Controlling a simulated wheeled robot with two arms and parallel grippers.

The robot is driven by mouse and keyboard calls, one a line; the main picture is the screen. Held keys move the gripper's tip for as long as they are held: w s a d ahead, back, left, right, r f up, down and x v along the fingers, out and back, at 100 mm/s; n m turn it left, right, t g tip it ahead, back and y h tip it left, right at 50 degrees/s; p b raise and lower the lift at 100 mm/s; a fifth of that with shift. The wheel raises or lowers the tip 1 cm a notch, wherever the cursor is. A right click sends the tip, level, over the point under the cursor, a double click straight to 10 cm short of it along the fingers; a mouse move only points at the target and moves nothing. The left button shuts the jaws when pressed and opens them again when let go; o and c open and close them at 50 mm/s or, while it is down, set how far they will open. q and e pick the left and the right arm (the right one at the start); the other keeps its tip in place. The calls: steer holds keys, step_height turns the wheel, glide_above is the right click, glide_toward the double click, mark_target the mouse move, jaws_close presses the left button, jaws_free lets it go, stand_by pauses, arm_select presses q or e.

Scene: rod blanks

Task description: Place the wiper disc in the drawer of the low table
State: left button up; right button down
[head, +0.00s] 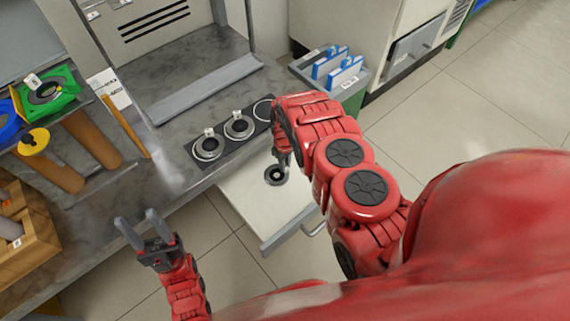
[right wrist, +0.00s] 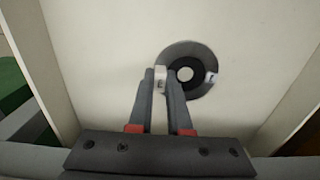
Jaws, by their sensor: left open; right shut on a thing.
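The wiper disc (head: 276,176), a dark ring with a pale centre, is inside the open drawer (head: 240,195) of the low table. In the right wrist view the disc (right wrist: 187,52) shows over the pale drawer floor (right wrist: 100,50). My right gripper (head: 284,158) reaches into the drawer from above. In the right wrist view its fingers (right wrist: 162,76) are closed on a small white tab at the disc's edge. I cannot tell whether the disc touches the floor. My left gripper (head: 138,219) is open and empty, left of the drawer.
A black holder (head: 224,136) with similar discs lies on the grey worktop above the drawer. A green bin (head: 345,92) with blue items stands to the right. A wooden box (head: 30,245), brown rods (head: 92,138) and a green tray (head: 62,82) lie at the left.

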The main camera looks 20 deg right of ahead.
steer(key=c, duration=0.8)
jaws_free()
steer(key=shift+c, duration=0.2)
step_height(320, 180, up, 12)
steer(key=p, duration=0.4)
steer(key=shift+r, duration=0.15)
